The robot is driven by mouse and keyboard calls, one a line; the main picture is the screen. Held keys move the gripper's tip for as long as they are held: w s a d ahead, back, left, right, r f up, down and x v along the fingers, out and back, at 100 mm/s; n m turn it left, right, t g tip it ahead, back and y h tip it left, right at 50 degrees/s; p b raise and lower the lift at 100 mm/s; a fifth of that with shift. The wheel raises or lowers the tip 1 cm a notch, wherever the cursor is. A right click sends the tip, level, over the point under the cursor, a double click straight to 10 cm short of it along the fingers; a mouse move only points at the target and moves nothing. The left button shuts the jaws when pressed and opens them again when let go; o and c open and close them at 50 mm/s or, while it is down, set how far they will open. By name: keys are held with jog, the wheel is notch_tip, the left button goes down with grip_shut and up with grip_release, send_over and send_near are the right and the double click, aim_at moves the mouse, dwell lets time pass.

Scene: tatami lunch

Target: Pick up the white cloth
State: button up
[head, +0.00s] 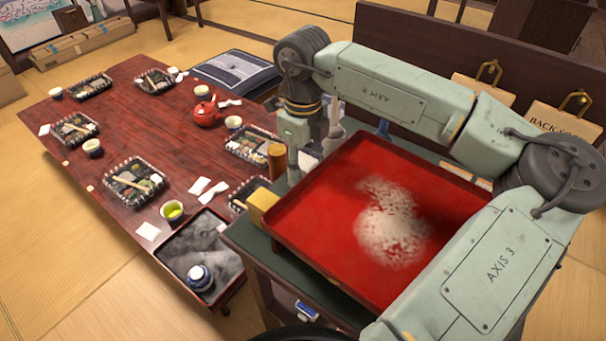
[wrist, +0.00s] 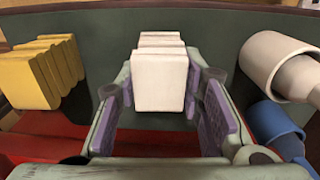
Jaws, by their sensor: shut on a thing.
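The white cloth (wrist: 160,82) is a folded, block-like stack between the purple-padded fingers of my gripper (wrist: 168,108) in the wrist view. Both fingers flank it, and the gripper is shut on it. In the head view my gripper (head: 297,165) points down at the far left edge of the dark green stand top, beside the red tray. The cloth is mostly hidden there. I cannot tell whether it is clear of the stand.
A yellow folded block (wrist: 40,75) stands left of the gripper. A white cylindrical item (wrist: 272,62) and a blue one (wrist: 275,125) stand close on the right. The red tray (head: 300,215) holds pale scattered grains. A low table (head: 120,105) with dishes lies left.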

aim_at(303, 161)
jog(key=shift+c, duration=1)
notch_tip(303, 161, up, 10)
jog(key=shift+r+b, duration=0.1)
jog(key=shift+b, duration=0.75)
jog(key=o, duration=0.6)
jog(key=c, duration=0.5)
